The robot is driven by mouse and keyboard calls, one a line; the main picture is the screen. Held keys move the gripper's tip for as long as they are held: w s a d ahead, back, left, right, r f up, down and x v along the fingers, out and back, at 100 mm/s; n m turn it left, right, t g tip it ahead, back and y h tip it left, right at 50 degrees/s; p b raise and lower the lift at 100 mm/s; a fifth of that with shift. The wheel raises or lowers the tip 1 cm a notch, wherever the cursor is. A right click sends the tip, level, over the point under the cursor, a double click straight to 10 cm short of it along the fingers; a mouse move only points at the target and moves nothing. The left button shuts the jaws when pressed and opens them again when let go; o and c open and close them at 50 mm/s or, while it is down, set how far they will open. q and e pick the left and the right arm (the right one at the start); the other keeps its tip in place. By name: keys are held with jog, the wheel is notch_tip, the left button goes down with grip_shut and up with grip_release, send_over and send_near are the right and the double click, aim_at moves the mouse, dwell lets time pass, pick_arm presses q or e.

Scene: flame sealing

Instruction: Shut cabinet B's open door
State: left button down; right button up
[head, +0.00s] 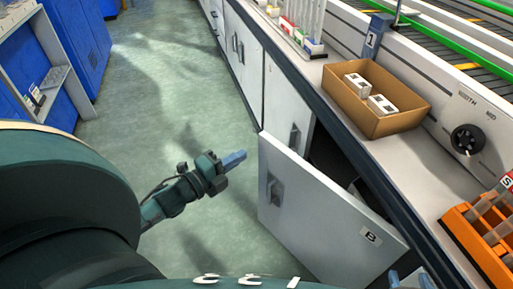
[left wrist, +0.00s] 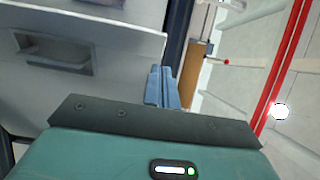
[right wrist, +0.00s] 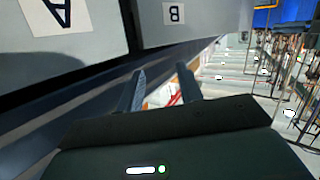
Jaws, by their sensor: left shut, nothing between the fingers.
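Cabinet B's door (head: 318,215) is a pale grey panel with a B label and a recessed handle (head: 275,190). It stands swung out from the counter front into the aisle, with a dark opening (head: 335,160) behind it. My left gripper (head: 236,160) is shut and empty, over the aisle to the left of the door's handle edge, apart from it in the picture. Its closed fingers show in the left wrist view (left wrist: 162,88). My right gripper (head: 408,279) is at the bottom right, by the door's labelled end; its fingers are apart and empty in the right wrist view (right wrist: 160,88).
A cardboard box (head: 375,105) with white packs and an orange rack (head: 480,240) stand on the counter (head: 410,165). Closed cabinet doors (head: 285,100) line the counter further back. Blue lockers (head: 85,50) stand at the left. The green aisle floor (head: 170,90) between is clear.

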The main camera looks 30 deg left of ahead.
aim_at(265, 140)
pick_arm(q)
jog(key=b+x, duration=0.1)
jog(key=x, duration=0.5)
jog(key=shift+w, duration=0.25)
pick_arm(e)
jog(key=shift+w+a+t, duration=0.15)
jog(key=shift+a+t, duration=0.05)
jog(key=shift+t, duration=0.2)
jog(key=shift+n+y, duration=0.3)
